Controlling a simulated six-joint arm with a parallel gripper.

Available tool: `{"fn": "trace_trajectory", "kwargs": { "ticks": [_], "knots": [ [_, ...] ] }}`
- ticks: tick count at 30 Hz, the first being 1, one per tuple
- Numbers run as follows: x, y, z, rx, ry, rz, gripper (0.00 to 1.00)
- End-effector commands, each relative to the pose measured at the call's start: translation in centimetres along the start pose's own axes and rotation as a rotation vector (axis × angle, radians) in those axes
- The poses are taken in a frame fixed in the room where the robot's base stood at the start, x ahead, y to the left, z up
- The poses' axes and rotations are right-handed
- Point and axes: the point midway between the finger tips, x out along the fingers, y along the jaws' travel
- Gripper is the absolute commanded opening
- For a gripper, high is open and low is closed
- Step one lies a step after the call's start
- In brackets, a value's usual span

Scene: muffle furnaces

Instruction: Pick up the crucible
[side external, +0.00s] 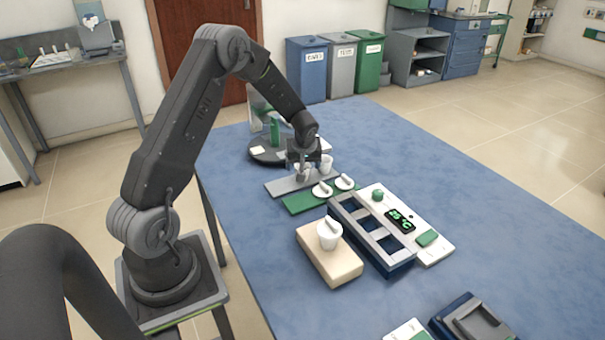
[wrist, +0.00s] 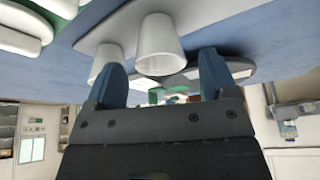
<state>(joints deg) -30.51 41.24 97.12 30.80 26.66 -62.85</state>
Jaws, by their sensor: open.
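Two white crucibles stand on a grey plate (side external: 285,187) in the side view. The right one (side external: 327,163) is clear of my gripper, while the other (side external: 303,171) is partly hidden by it. My gripper (side external: 304,166) is low over the plate, open. In the wrist view, one white crucible (wrist: 160,45) shows in the gap between the blue fingertips (wrist: 162,64). The second crucible (wrist: 104,62) is partly behind the left finger. I cannot tell whether either finger touches a crucible.
Two white lids (side external: 322,190) lie on a green mat (side external: 300,203) close by. A white lidded vessel (side external: 329,235) stands on a beige block (side external: 345,270). A blue rack (side external: 395,262) and a white panel with a green display (side external: 437,250) are to the right.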

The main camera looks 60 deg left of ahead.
Motion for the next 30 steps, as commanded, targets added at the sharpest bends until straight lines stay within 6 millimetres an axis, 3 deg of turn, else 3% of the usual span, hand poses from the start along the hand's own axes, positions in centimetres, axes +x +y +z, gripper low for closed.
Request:
{"fn": "trace_trajectory", "kwargs": {
  "ticks": [5, 13, 30],
  "knots": [
    [2.0, 0.0, 0.0, -0.001, 0.000, -0.001, 0.79],
    [2.3, 0.0, 0.0, -0.001, 0.000, 0.000, 0.79],
    [2.2, 0.0, 0.0, 0.000, 0.000, 0.000, 0.27]
  ]
}}
